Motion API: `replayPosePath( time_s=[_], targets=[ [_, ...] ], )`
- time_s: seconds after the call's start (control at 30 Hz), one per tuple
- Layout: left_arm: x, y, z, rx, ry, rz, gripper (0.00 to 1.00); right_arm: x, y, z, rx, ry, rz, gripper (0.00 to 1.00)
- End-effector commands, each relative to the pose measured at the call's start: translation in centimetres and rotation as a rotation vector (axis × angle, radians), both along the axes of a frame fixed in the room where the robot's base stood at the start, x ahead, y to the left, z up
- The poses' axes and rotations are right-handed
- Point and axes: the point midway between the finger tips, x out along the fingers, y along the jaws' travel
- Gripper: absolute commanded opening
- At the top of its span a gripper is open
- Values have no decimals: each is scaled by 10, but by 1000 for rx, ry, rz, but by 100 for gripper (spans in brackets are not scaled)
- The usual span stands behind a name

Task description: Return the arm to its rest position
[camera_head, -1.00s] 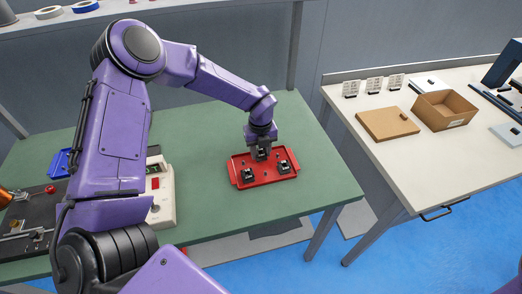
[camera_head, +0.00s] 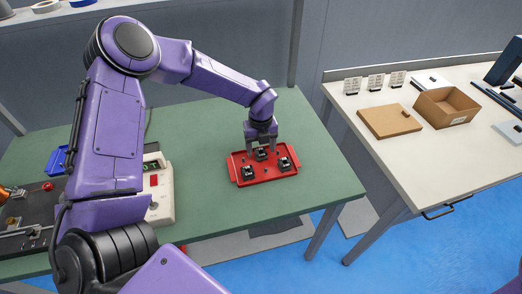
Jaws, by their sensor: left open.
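My left arm (camera_head: 109,130) is purple and reaches in from the left over the green table. Its left gripper (camera_head: 262,145) is open, pointing down just above the back part of a red tray (camera_head: 277,177). The tray holds three small black parts: one at the left (camera_head: 248,173), one at the back middle (camera_head: 260,154) just below the fingers, and one at the right (camera_head: 284,164). The gripper appears empty. I cannot tell whether the fingertips are clear of the middle part. My right gripper is not in view.
The green table (camera_head: 205,140) is clear around the tray. A beige device (camera_head: 160,204) and a blue tray (camera_head: 56,161) stand left, partly behind my arm. A white table (camera_head: 385,150) at the right holds a cardboard box (camera_head: 446,106) and a flat brown box (camera_head: 389,121).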

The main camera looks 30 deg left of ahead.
Motion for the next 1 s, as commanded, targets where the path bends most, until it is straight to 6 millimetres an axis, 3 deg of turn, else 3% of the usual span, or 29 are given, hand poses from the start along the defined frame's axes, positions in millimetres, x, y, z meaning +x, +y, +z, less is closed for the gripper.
replayPosePath(
  time_s=[0.2, 0.4, 1.0],
  targets=[
    [1, 0, 52, -2, -7, 0, 69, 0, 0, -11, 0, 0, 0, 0],
    [-1, 0, 84, -1, -2, 1, 69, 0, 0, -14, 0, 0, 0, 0],
    [-2, 2, 90, -1, -1, 4, 69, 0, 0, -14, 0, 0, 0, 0]
  ],
)
